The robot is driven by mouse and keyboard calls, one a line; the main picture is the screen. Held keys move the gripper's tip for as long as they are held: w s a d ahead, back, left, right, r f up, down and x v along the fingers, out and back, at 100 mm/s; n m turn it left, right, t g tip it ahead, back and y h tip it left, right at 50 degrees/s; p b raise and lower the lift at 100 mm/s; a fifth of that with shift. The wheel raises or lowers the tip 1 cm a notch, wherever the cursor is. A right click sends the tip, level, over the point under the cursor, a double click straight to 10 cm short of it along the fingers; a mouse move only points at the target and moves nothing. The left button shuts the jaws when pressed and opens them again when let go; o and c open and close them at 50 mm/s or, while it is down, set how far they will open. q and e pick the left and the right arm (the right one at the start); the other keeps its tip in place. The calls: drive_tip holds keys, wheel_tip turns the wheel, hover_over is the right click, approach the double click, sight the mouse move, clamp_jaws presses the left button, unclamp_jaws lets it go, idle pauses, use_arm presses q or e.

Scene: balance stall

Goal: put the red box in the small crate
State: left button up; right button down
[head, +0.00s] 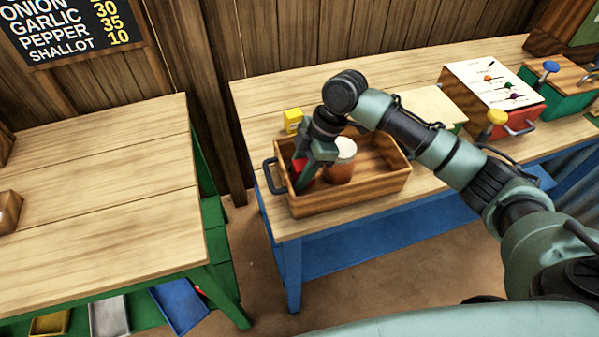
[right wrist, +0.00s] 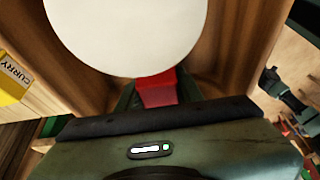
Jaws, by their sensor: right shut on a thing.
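The small crate (head: 340,199) is a wooden box with dark handles, standing on the blue-legged table. My right gripper (head: 302,182) reaches down inside its left part. It is shut on the red box (head: 297,170), which is partly hidden by the fingers. In the right wrist view the red box (right wrist: 157,90) shows between the fingers, low between the crate walls. I cannot tell whether it touches the crate floor. A jar with a white lid (head: 345,150) and reddish-brown contents stands in the crate just right of the gripper. My left gripper is not in view.
A yellow curry box (head: 293,121) stands behind the crate's back left corner. A red case with a white sloped top (head: 492,84) and a green box with a blue knob (head: 556,87) stand farther right. The left table (head: 100,190) is mostly bare; a gap separates the tables.

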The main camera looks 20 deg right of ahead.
drive_tip(key=shift+f, duration=0.5)
drive_tip(key=shift+f, duration=0.1)
drive_tip(key=c, duration=1)
unclamp_jaws()
drive_tip(key=shift+o, duration=0.4)
drive_tip(key=b+v, duration=0.1)
drive_tip(key=v, duration=1.1)
